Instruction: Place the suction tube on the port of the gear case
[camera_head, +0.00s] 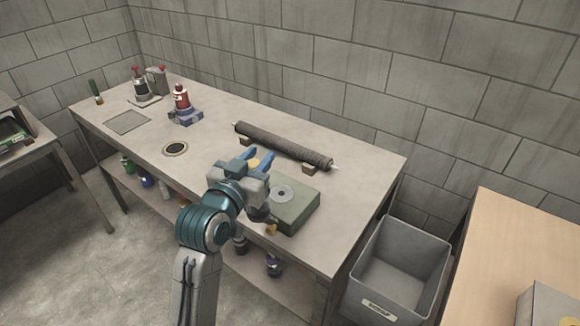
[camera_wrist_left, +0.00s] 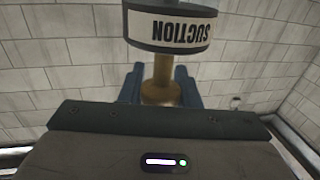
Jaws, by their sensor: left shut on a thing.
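My left gripper (camera_head: 252,162) is shut on the brass stem of the suction tube (camera_head: 254,163). In the left wrist view the stem (camera_wrist_left: 162,78) stands between the blue fingers, with a dark collar and a white label reading SUCTION (camera_wrist_left: 167,32) beyond it. The gear case (camera_head: 301,210) is a green box near the front right of the bench. A light round plate with a dark centre, seemingly its port (camera_head: 281,193), is on its top. The gripper is to the left of this plate, and my wrist hides the case's left side. My right gripper is not in view.
A dark mesh roller (camera_head: 285,145) lies on blocks behind the case. A red-topped device (camera_head: 182,105), a bottle (camera_head: 95,92) and a ringed disc (camera_head: 175,149) stand farther left. A grey bin (camera_head: 397,270) is right of the bench. The bench's right end (camera_head: 365,185) is clear.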

